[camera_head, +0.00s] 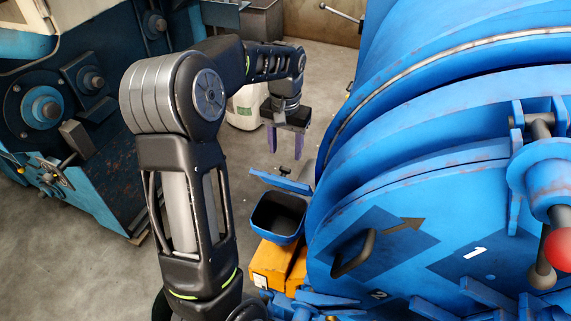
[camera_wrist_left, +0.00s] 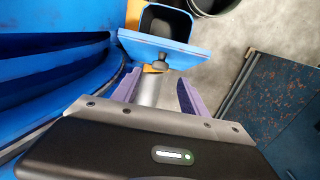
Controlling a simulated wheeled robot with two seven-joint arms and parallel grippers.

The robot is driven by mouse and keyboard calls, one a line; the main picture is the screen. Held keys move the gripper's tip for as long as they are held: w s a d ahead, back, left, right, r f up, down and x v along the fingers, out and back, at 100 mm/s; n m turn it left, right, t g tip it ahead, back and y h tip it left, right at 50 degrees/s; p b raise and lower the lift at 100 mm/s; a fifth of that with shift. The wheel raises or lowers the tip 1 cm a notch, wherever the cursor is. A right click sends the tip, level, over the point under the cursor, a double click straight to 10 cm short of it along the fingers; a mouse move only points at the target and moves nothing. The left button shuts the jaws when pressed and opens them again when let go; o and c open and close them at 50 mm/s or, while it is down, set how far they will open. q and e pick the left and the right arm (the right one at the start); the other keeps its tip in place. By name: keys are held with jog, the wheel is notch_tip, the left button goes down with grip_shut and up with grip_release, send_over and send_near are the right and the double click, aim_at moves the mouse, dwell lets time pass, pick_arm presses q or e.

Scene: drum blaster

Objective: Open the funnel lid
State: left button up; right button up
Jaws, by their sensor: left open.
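The blue funnel (camera_head: 277,236) stands at the left side of the big blue drum, and its dark mouth is uncovered. The funnel lid (camera_head: 281,182) is raised at the far edge of the mouth and shows nearly edge-on, with a small dark knob. In the left wrist view the lid (camera_wrist_left: 168,50) is a tilted blue plate in front of the open funnel mouth. Its knob (camera_wrist_left: 160,64) faces my gripper. My left gripper (camera_head: 285,150) is open and empty above and behind the lid, with purple fingers pointing down. In the wrist view its fingers (camera_wrist_left: 158,92) are apart, short of the knob. My right gripper is out of view.
The blue drum (camera_head: 420,170) fills the right side, with a handle (camera_head: 353,254) and a red-knobbed lever (camera_head: 557,250). An orange block (camera_head: 270,262) is beneath the funnel. A white container (camera_head: 243,107) stands behind my arm. Blue machinery (camera_head: 85,120) is at left; grey floor between is clear.

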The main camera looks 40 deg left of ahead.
pick_arm(q)
notch_tip(320, 180, down, 7)
jog(key=shift+r, duration=0.2)
jog(key=shift+c, duration=0.5)
grip_shut()
dwell(1.0)
